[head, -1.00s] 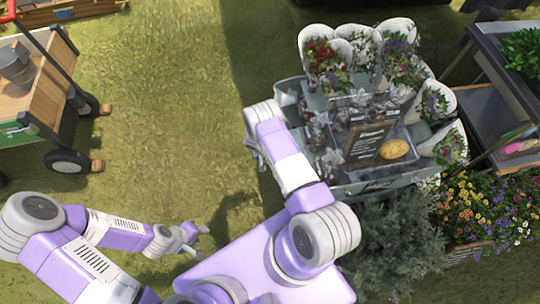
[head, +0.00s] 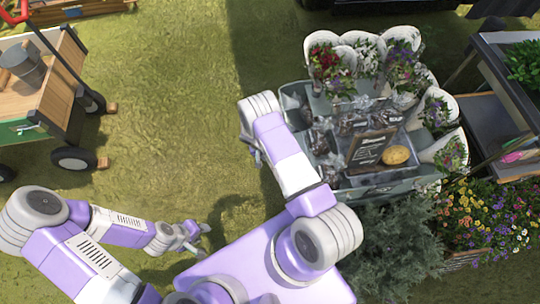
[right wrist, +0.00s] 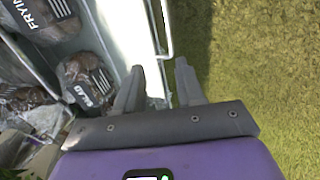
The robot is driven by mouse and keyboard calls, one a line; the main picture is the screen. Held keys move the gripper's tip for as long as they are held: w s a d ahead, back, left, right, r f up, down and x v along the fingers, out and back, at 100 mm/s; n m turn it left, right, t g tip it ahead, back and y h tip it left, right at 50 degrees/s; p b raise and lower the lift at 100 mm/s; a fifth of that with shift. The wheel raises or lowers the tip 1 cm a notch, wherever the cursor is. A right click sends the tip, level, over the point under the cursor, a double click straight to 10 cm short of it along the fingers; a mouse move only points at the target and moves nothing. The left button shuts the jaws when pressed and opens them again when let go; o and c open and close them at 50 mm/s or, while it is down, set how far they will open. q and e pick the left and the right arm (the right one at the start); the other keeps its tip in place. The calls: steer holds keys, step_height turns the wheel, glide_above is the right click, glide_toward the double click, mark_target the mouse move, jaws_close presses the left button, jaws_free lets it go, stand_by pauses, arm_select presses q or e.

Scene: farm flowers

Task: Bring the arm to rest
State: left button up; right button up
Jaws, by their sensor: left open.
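My left gripper (head: 197,237) hangs over the bare grass at the lower left, with its fingers apart and nothing between them. My right arm reaches up the middle of the head view, and its gripper (head: 253,152) is small and partly hidden beside the left edge of the flower stand (head: 375,188). In the right wrist view my right gripper (right wrist: 160,72) shows two grey fingers apart and empty. They are by the pale edge of the stand, with grass to the right.
The stand carries bagged goods (head: 322,137), a dark sign (head: 370,149), a potato (head: 396,155) and several flower bouquets (head: 325,62). A wooden cart (head: 48,85) stands at the left. A bush (head: 395,240) and flower bed (head: 490,215) are at lower right. Grass between cart and stand is clear.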

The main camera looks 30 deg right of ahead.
stand_by(0.4)
steer(key=s+a+r+n+t+y+p, duration=0.1)
steer(key=s+a+r+y, duration=0.6)
steer(key=s+a+r, duration=0.8)
steer(key=s+a+t+p, duration=0.1)
steer(key=s+a+p, duration=0.1)
steer(key=s+a, duration=0.1)
steer(key=shift+a+r+n+y, duration=0.3)
steer(key=shift+r+n, duration=0.05)
steer(key=shift+n, duration=0.05)
